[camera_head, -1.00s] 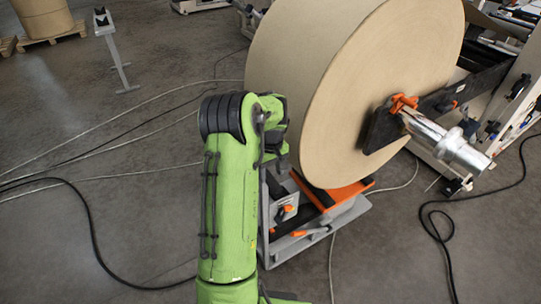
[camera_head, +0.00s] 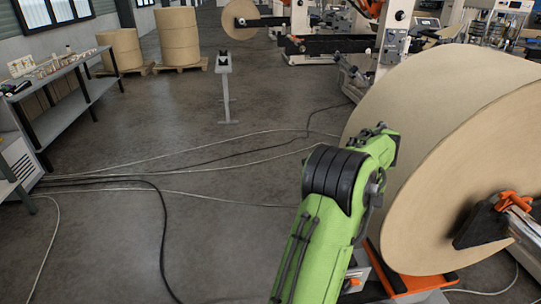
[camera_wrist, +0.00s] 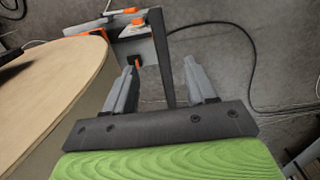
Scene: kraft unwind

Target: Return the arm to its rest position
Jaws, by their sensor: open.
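My gripper (camera_wrist: 160,85) is open in the wrist view, with its two grey fingers apart and nothing between them but a dark bar and floor behind. My green arm shows at the lower middle of the head view, bent and in front of the big kraft paper roll (camera_head: 405,105). The roll's edge also shows at the left of the wrist view (camera_wrist: 45,85). In the head view my gripper is hidden behind the arm and the roll.
An orange and grey roll stand (camera_head: 415,286) sits under the roll. A metal shaft end (camera_head: 525,228) sticks out at the right. Cables (camera_head: 165,225) cross the floor. A workbench (camera_head: 75,85) stands at the left. Smaller rolls (camera_head: 178,38) stand on pallets behind. The middle floor is open.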

